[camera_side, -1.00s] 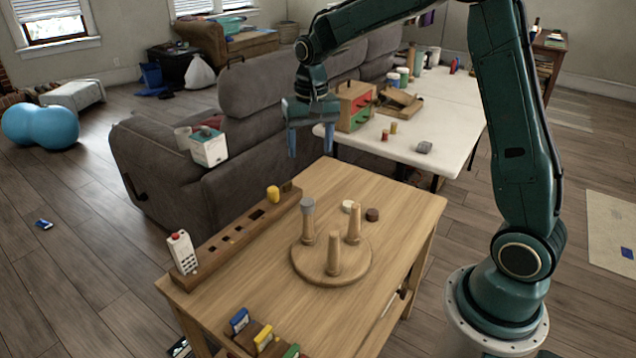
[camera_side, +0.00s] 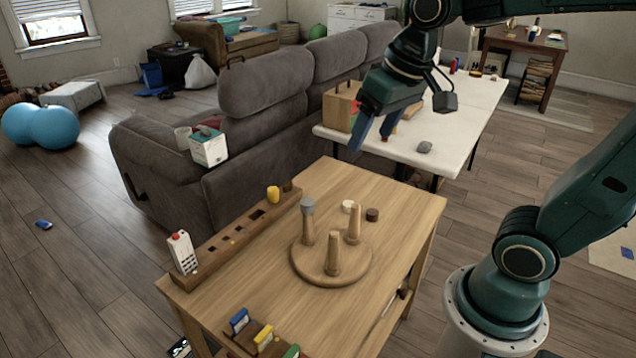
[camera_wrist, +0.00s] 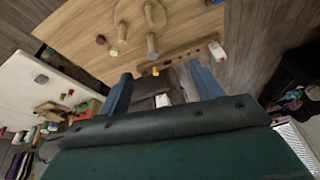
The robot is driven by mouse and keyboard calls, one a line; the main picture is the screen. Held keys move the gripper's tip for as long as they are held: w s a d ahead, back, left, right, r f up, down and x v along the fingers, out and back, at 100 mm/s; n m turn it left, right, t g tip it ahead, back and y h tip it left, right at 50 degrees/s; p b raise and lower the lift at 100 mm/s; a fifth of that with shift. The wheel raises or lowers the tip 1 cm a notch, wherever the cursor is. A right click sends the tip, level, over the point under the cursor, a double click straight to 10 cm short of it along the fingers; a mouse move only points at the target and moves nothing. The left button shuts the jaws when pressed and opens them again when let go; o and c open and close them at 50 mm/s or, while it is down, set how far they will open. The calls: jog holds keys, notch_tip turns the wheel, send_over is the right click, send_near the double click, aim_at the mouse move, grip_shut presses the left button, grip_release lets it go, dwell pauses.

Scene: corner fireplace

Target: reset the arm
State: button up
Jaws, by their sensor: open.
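My gripper (camera_side: 374,130) is open and empty, in the air above the gap between the wooden table (camera_side: 400,225) and the white table (camera_side: 465,125) in the side view. In the wrist view its two blue fingers (camera_wrist: 160,92) are spread apart with nothing held between them. On the wooden table stands a round wooden base (camera_side: 308,268) with three upright pegs.
A grey sofa (camera_side: 265,130) stands behind. A wooden box (camera_side: 340,108) and a grey lump (camera_side: 424,147) are on the white table.

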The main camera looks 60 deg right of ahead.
jog(key=s+a+f+n+t, duration=0.1)
jog(key=s+n, duration=0.1)
jog(key=s, duration=0.7)
jog(key=shift+a+t, duration=0.3)
